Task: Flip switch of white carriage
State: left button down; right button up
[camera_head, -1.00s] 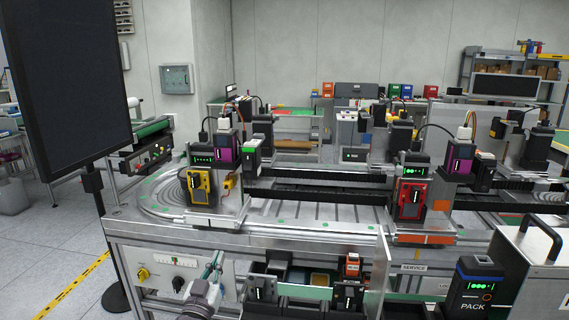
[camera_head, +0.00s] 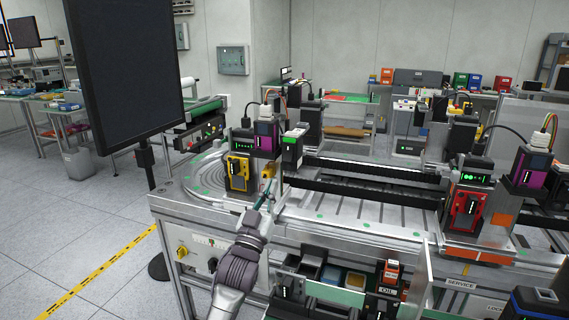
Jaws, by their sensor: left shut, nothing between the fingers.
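The left carriage (camera_head: 283,188) stands at the left end of the track. In the earlier frame it bears a white label, so I take it as the white carriage. It carries a black module with a yellow front unit (camera_head: 238,173), a purple module (camera_head: 265,139) and a small yellow part (camera_head: 268,170) at its right side. Which part is the switch is too small to tell. My left gripper (camera_head: 266,194) is shut and empty, its dark tips close in front of the carriage, just below the small yellow part. Contact cannot be told. My right gripper is out of view.
A second carriage with a red front unit (camera_head: 465,208) and an orange label stands to the right. A black monitor (camera_head: 123,75) on a stand rises at the left. Bins (camera_head: 330,275) sit under the table's front edge. The track between the carriages is clear.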

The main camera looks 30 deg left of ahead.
aim_at(288, 154)
pick_arm(q)
jog(key=x, duration=0.3)
jog(key=f+p+x, duration=0.1)
jog(key=x, duration=0.2)
jog(key=w+p+x, duration=0.1)
jog(key=x, duration=0.2)
jog(key=shift+s+a+f, duration=0.1)
jog(key=shift+f, duration=0.25)
jog(key=shift+w+a+f, duration=0.1)
jog(key=shift+w+f, duration=0.1)
jog(key=shift+w, duration=0.3)
